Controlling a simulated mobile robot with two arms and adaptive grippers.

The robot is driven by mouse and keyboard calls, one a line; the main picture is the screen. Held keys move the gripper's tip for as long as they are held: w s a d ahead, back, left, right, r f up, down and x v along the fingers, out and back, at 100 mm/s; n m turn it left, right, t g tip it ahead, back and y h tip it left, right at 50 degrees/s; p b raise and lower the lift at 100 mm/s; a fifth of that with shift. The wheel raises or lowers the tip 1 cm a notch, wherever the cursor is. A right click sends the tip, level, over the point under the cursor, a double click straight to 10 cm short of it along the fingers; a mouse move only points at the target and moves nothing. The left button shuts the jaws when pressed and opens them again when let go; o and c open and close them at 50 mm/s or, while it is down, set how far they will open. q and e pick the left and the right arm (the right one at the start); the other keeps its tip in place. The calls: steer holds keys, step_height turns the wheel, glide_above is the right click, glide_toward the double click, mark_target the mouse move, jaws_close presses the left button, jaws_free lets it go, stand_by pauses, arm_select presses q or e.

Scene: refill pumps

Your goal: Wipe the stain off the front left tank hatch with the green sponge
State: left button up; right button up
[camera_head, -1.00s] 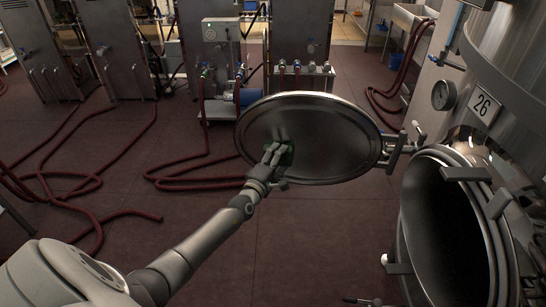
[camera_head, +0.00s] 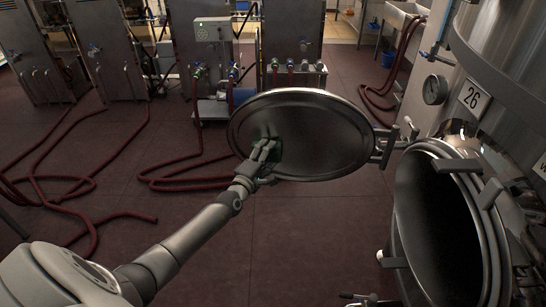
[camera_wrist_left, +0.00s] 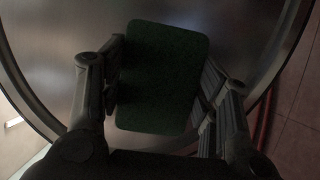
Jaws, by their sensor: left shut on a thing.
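The oval metal hatch (camera_head: 325,135) hangs open on its hinge at the left of tank 26, its inner face turned toward me. My left gripper (camera_head: 263,150) is at the left part of that face. It is shut on the green sponge (camera_head: 274,141), which is mostly hidden behind the fingers in the head view. In the left wrist view the sponge (camera_wrist_left: 160,77) sits between the two fingers, in front of the hatch surface (camera_wrist_left: 60,40). It appears to be against the hatch, but contact is hard to tell. I see no clear stain. My right gripper is not in view.
The tank's round opening (camera_head: 440,230) is at the right, with a hinge arm (camera_head: 385,148) joining the hatch. Red hoses (camera_head: 190,180) lie on the dark red floor to the left. Pump units (camera_head: 215,75) stand behind the hatch.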

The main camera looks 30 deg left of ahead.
arm_select(q)
steer(key=shift+a+r, duration=0.25)
steer(key=shift+a, duration=0.2)
steer(key=s+p, duration=0.1)
steer(key=s+d+p, duration=0.1)
steer(key=s, duration=0.1)
steer(key=s+d+p, duration=0.1)
steer(key=s+p, duration=0.1)
steer(key=shift+d+f, duration=0.2)
steer(key=shift+d, duration=0.05)
steer(key=shift+s+f, duration=0.15)
steer(key=shift+d, duration=0.1)
